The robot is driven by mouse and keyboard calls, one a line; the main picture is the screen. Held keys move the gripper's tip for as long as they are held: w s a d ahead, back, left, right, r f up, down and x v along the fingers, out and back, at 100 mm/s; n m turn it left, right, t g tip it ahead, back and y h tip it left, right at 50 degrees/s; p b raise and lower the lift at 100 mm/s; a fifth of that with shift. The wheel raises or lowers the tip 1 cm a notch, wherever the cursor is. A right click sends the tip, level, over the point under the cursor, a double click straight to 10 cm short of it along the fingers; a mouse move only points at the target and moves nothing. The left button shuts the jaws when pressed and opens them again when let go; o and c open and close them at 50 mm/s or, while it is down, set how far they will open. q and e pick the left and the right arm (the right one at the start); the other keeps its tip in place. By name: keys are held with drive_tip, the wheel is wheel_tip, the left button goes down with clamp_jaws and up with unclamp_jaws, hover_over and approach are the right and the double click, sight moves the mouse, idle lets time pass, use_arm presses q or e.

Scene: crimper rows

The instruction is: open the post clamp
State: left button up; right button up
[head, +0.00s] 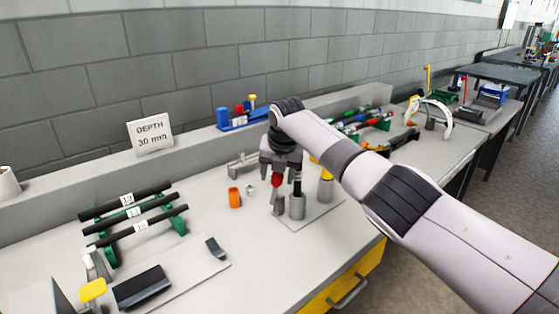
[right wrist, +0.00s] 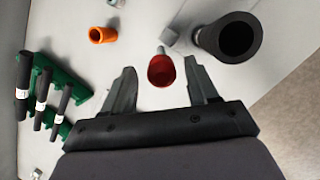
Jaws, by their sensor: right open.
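A small post fixture with a red part (head: 276,180) on top stands on a light plate on the bench; I take it to be the post clamp. In the right wrist view the red part (right wrist: 162,71) shows as a rounded red cap between my fingers. My right gripper (head: 281,174) is open and points down over it, one finger on each side, with gaps between. Whether the clamp is open or shut cannot be told. My left gripper is not in view.
A green rack of black rods (head: 135,214) is further left. Bare bench lies between.

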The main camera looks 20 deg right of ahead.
drive_tip(key=shift+v, duration=2.55)
drive_tip(key=shift+s, duration=0.1)
